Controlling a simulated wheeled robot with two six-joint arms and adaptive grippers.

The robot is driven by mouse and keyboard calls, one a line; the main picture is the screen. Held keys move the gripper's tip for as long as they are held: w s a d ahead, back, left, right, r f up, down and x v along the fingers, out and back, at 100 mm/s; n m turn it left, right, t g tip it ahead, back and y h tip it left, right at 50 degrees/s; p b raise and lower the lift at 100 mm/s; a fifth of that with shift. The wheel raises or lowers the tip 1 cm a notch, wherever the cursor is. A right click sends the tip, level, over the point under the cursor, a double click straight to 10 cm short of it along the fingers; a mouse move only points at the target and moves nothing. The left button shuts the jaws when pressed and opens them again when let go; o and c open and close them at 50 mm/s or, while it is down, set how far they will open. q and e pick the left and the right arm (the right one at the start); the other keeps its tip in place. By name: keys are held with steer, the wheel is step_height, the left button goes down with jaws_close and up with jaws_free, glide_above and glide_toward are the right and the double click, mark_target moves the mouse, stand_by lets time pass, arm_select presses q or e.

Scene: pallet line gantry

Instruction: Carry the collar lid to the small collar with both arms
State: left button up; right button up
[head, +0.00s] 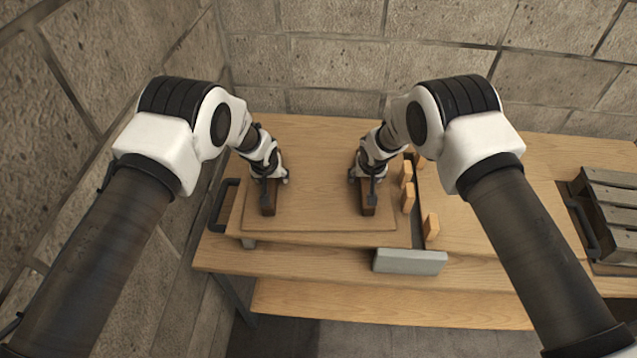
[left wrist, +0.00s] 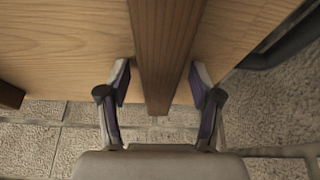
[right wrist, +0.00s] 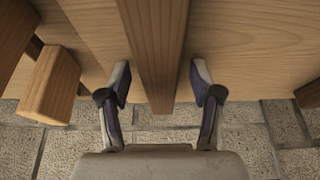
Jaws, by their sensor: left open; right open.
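The collar lid (head: 318,205) is a flat wooden panel lying level, with two dark brown grip bars on it. My left gripper (head: 270,180) is open above the left bar (head: 268,208). In the left wrist view this bar (left wrist: 166,40) runs between the two fingers, with a gap on each side. My right gripper (head: 368,180) is open above the right bar (head: 368,208). In the right wrist view that bar (right wrist: 155,45) also lies between the fingers with gaps. I cannot make out the small collar for sure.
Several light wooden blocks (head: 431,227) stand just right of the lid. A grey block (head: 410,262) sits at the front edge. A slatted pallet (head: 612,205) is at the far right. Stone walls (head: 335,60) close off the back and left. The table (head: 490,225) is clear right of the blocks.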

arm_select(q)
steer(key=shift+c, duration=0.3)
arm_select(e)
steer(key=shift+c, duration=0.3)
arm_select(q)
jaws_close()
arm_select(e)
jaws_close()
arm_select(q)
steer(key=shift+r, duration=0.1)
arm_select(e)
steer(key=shift+r, duration=0.15)
